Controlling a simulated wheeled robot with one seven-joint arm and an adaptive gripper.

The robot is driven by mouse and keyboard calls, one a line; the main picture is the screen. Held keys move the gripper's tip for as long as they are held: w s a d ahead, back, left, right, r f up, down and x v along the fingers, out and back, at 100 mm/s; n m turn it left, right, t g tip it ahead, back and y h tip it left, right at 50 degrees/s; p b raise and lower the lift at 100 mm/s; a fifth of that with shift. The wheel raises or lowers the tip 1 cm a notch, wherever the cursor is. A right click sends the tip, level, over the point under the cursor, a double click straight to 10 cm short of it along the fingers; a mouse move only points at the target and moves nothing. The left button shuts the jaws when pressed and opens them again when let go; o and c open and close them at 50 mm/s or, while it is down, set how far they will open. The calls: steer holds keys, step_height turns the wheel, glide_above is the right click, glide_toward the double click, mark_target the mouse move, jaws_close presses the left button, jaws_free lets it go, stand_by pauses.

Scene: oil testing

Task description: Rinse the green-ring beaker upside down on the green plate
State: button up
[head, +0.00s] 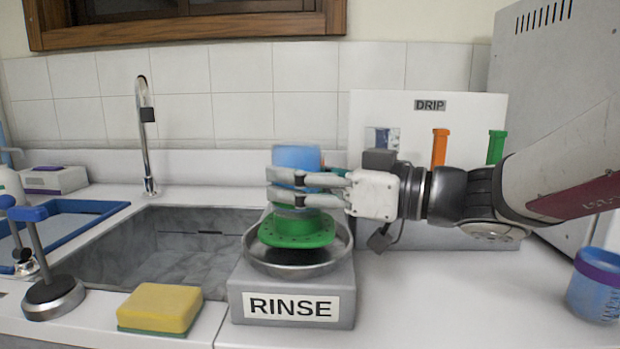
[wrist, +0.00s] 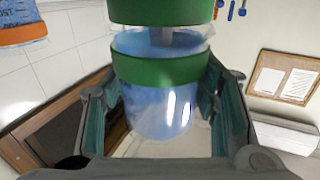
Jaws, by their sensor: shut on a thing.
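My gripper (head: 285,188) reaches in from the right over the rinse station and is shut around the sides of the blue translucent beaker (head: 297,158). The beaker is upside down, its base up and its mouth facing the green plate (head: 285,238). In the wrist view, the beaker (wrist: 160,110) shows its green ring (wrist: 165,70) near the mouth, between the two fingers. The green plate's edge (wrist: 160,12) is just beyond the mouth, with a grey stem between them. I cannot tell whether the rim touches the plate. In the head view my fingers hide the ring.
The plate sits in a round metal bowl on a grey box labelled RINSE (head: 292,306). A sink (head: 170,245) and yellow sponge (head: 160,306) are left. A DRIP rack (head: 470,115) with orange and green pegs stands behind my wrist. A purple-ringed beaker (head: 597,290) stands far right.

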mark_target(299, 142)
steer(key=shift+f+b, duration=0.6)
steer(key=shift+b, duration=0.35)
stand_by(1.9)
steer(key=shift+r, duration=3.3)
